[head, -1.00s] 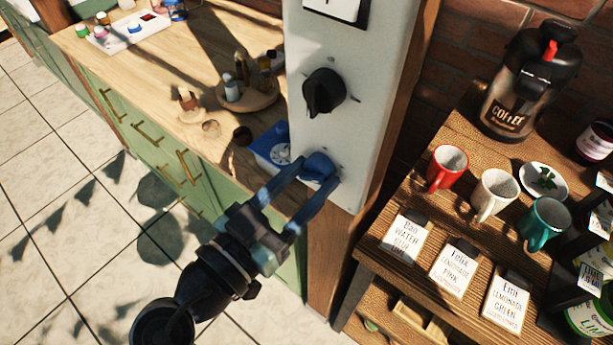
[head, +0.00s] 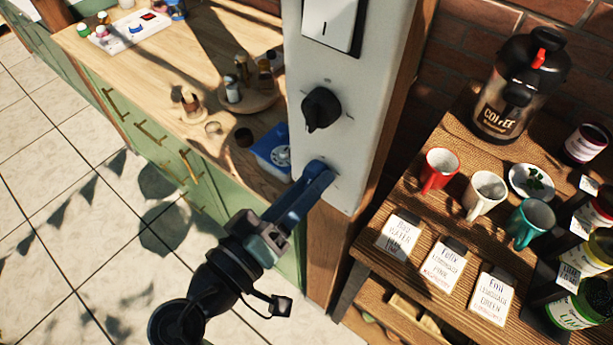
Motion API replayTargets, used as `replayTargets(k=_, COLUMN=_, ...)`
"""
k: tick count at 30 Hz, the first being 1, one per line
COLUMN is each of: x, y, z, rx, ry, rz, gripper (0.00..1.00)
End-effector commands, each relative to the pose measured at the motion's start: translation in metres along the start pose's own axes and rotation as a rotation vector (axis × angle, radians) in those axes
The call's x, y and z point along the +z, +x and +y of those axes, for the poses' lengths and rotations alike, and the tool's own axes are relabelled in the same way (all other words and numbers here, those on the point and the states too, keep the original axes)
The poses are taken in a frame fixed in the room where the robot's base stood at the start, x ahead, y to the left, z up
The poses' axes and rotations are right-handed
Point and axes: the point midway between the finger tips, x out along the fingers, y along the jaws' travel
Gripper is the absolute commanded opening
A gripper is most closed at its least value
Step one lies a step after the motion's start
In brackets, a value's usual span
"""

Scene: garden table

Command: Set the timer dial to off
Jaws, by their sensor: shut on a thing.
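A white upright panel (head: 345,165) carries a black dial (head: 321,109) with small marks around it. The dial's pointer end is turned downward. Below it, a lower blue dial (head: 317,167) is mostly hidden by my fingers. My gripper (head: 316,180) is shut on this lower dial, its fingers seen nearly edge-on, one behind the other. I cannot read any label that tells which dial is the timer, nor the lower dial's setting. A white rocker switch (head: 331,24) sits at the top of the panel.
A wooden counter (head: 175,75) with bottles and a blue box (head: 272,150) lies left of the panel. On the right, a wooden shelf holds a coffee flask (head: 518,90), a red mug (head: 439,170), a white mug (head: 485,195), a teal mug (head: 531,222) and cards.

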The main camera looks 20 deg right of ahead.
Motion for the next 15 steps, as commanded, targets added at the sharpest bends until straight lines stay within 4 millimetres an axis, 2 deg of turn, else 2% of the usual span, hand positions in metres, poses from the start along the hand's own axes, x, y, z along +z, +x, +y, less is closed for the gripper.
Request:
replayTargets(k=6, x=-0.0014, y=-0.0005, z=0.0010, rx=-0.002, ry=-0.125, rz=0.002, gripper=0.00)
replayTargets(k=15, x=-0.0005, y=-0.0004, z=0.0003, rx=-0.001, ry=-0.200, rz=0.002, gripper=0.00)
